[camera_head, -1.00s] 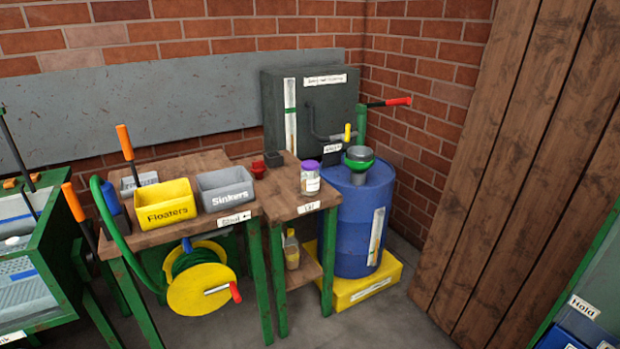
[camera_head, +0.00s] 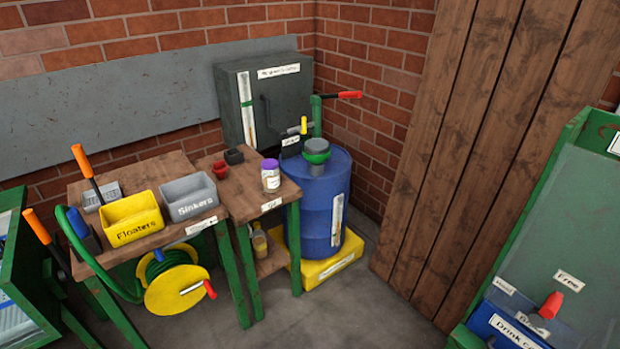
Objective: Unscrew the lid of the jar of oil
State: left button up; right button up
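A small clear jar with a purple lid (camera_head: 269,164) stands upright on the narrow wooden table (camera_head: 236,190), near its right edge. The lid sits on top of the jar body (camera_head: 271,181). The jar's label is too small to read. A bottle with yellowish contents (camera_head: 260,241) stands on the lower shelf of the same table. I cannot tell from the labels which of them holds oil. Neither of my grippers is in view.
Yellow "Floaters" (camera_head: 135,228) and grey "Sinkers" (camera_head: 190,207) bins stand on the left table. A blue drum (camera_head: 318,205) stands on a yellow base (camera_head: 326,267). A green cabinet (camera_head: 560,230) is at the right. The grey floor (camera_head: 340,318) in front is clear.

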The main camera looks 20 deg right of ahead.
aim_at(270, 180)
jog(key=z, duration=0.9)
jog(key=i, duration=2.15)
jog(key=z, duration=1.75)
jog(key=i, duration=0.4)
jog(key=u, duration=2.4)
